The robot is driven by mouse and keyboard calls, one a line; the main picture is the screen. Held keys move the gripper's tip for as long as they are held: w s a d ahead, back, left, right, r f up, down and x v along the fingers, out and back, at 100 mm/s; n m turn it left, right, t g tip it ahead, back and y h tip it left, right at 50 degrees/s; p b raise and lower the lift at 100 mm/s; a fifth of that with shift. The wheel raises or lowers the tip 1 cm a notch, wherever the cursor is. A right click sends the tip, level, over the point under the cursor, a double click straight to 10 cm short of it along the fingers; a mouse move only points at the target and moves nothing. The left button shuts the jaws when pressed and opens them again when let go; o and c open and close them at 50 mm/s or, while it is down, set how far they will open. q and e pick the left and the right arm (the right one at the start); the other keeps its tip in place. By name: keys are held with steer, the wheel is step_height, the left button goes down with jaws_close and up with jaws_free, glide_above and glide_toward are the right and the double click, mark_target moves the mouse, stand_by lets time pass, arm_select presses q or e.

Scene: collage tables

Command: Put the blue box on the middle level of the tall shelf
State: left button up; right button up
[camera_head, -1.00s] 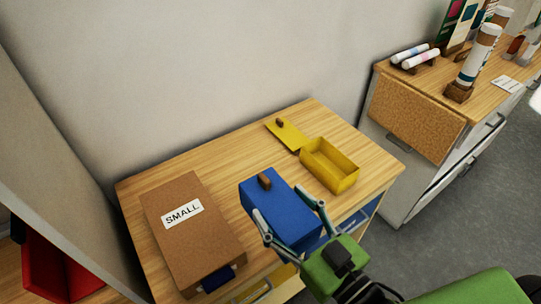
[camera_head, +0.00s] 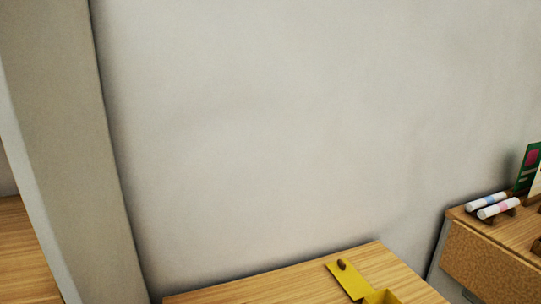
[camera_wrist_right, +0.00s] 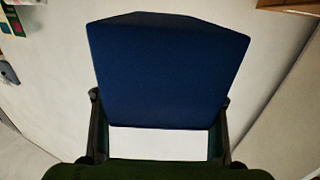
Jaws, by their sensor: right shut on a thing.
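The blue box (camera_wrist_right: 165,70) fills the middle of the right wrist view. My right gripper (camera_wrist_right: 160,115) is shut on it, with one finger at each side of the box. In the head view neither the blue box nor my right gripper shows. My left gripper is in neither view. I cannot see the tall shelf for certain; a pale upright panel (camera_head: 65,150) stands at the left of the head view, with a wooden surface (camera_head: 25,250) beyond it.
A wooden table (camera_head: 260,287) shows at the bottom of the head view. On it are a yellow lid (camera_head: 347,283) and part of a yellow box (camera_head: 382,297). At the right, a cabinet (camera_head: 495,264) bears white rolls (camera_head: 490,204). A plain wall (camera_head: 270,130) fills the middle.

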steer(key=shift+a+r, duration=0.1)
stand_by(0.3)
steer(key=shift+w+a+r+y, duration=0.1)
steer(key=shift+a+r+y, duration=0.05)
steer(key=shift+a+y, duration=0.15)
steer(key=a+r+n+g+y, duration=0.1)
steer(key=a+r+n+y, duration=0.1)
steer(key=a+n+y, duration=0.2)
steer(key=shift+a+y, duration=0.8)
steer(key=shift+a, duration=0.75)
